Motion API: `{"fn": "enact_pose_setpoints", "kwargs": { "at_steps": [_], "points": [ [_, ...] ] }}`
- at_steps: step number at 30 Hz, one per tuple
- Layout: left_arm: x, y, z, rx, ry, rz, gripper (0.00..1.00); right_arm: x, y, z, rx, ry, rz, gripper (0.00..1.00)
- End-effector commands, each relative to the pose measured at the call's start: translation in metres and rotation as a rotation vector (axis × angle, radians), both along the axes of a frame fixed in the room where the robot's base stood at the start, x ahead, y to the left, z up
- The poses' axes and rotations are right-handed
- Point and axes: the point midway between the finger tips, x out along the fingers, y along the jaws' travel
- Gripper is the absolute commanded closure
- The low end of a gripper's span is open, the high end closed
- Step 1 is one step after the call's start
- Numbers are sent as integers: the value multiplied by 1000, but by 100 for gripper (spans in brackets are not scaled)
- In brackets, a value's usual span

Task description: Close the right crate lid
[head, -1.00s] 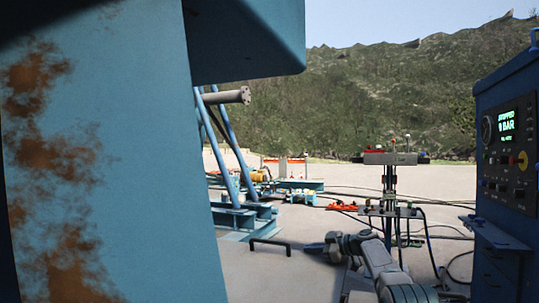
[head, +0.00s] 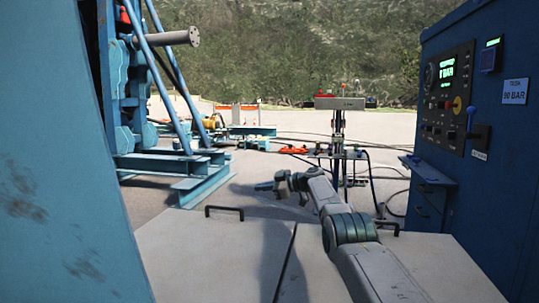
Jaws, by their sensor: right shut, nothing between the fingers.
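Two flat grey panels, which look like crate lids, lie side by side at the bottom of the head view with a dark seam between them. The left lid (head: 200,262) has a black bar handle (head: 224,208) at its far edge. The right lid (head: 310,275) lies partly under my right arm in the picture, with a black handle (head: 387,224) near its far edge. Both look flat and level. My right gripper (head: 262,187) is shut and empty, held out beyond the left lid's far edge, apart from both handles. My left gripper is out of view.
A blue control cabinet (head: 455,190) with a lit display stands close on the right. A large blue panel (head: 60,190) fills the left foreground. Behind it is a blue steel frame (head: 185,190). A grey stand (head: 338,130) with cables is further back.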

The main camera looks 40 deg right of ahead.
Motion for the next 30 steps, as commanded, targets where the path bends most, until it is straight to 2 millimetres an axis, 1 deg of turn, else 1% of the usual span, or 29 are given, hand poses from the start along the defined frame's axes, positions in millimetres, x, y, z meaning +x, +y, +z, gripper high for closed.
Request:
{"fn": "enact_pose_setpoints", "kwargs": {
  "at_steps": [6, 11, 13, 18, 22, 25, 30],
  "points": [
    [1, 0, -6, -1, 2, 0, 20, -10, -10, 0, -2, -2, -4, 100],
    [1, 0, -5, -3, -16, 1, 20, -22, -13, 3, -6, 0, 1, 100],
    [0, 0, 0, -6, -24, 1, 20, -34, -23, 7, -6, 1, -3, 100],
    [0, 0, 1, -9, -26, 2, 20, -61, -40, 16, -6, 0, -1, 100],
    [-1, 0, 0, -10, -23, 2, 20, -77, -49, 20, -3, 0, -1, 100],
    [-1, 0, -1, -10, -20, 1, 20, -83, -53, 22, -2, 1, 0, 100],
    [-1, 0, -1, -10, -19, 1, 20, -87, -55, 24, -1, 0, 2, 100]
  ]
}}
